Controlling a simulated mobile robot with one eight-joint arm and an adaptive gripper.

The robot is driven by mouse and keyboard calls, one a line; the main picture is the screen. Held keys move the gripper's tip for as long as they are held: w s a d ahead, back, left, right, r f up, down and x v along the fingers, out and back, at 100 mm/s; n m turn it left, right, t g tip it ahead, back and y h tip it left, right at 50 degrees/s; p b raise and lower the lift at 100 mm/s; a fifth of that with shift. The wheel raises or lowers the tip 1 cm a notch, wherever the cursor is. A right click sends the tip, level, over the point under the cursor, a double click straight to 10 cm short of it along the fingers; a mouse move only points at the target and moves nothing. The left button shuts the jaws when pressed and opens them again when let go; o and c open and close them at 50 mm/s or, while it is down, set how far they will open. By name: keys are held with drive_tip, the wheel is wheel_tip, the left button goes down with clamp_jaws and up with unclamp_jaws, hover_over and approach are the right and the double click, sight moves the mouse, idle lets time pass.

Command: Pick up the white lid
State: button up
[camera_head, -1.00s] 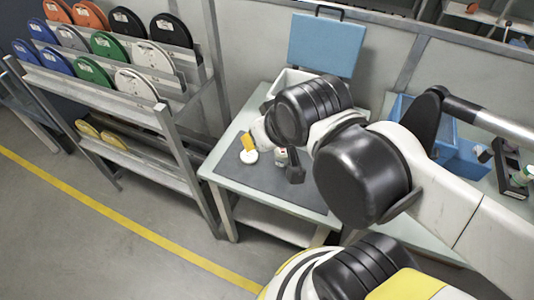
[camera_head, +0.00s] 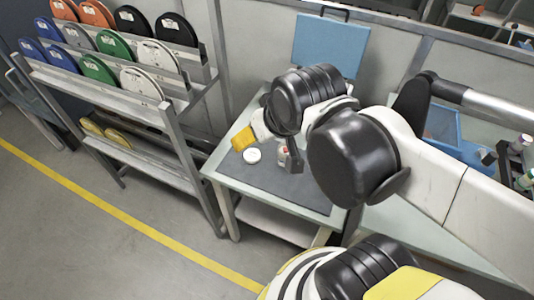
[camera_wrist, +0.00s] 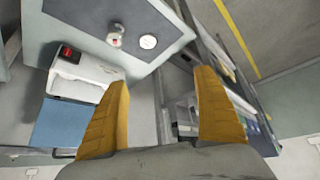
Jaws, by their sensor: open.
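The white lid (camera_head: 252,155) is a small round disc lying flat on the grey mat of the table (camera_head: 280,184). In the wrist view the lid (camera_wrist: 148,41) is near the top, beyond the fingertips. My gripper (camera_head: 242,139) has yellow fingers and is just behind and left of the lid in the head view, apart from it. In the wrist view my gripper (camera_wrist: 161,78) is open, with its two fingers wide apart and nothing between them.
A small white object with a red mark (camera_wrist: 115,36) stands on the mat beside the lid. A rack with coloured discs (camera_head: 110,95) stands at left. A blue bin (camera_head: 443,125) is at right.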

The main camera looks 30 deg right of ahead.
drive_tip(key=w+d+f+g, duration=0.25)
drive_tip(key=w+f, duration=0.25)
drive_tip(key=w, duration=0.5)
drive_tip(key=g+b, duration=0.1)
drive_tip(key=g, duration=0.2)
hover_over(252, 155)
drive_tip(key=shift+n, duration=0.4)
drive_tip(key=f, duration=1.8)
drive_tip(key=shift+s+a+f, duration=0.15)
drive_tip(key=shift+a+f, duration=0.05)
drive_tip(key=shift+a, duration=0.15)
drive_tip(key=f+b, duration=0.2)
drive_tip(key=f, duration=0.1)
drive_tip(key=f+b, duration=0.1)
drive_tip(key=f, duration=0.1)
drive_tip(key=shift+d+f, duration=0.1)
drive_tip(key=shift+d, duration=0.3)
drive_tip(key=shift+c, duration=0.6)
drive_tip(key=c, duration=0.7)
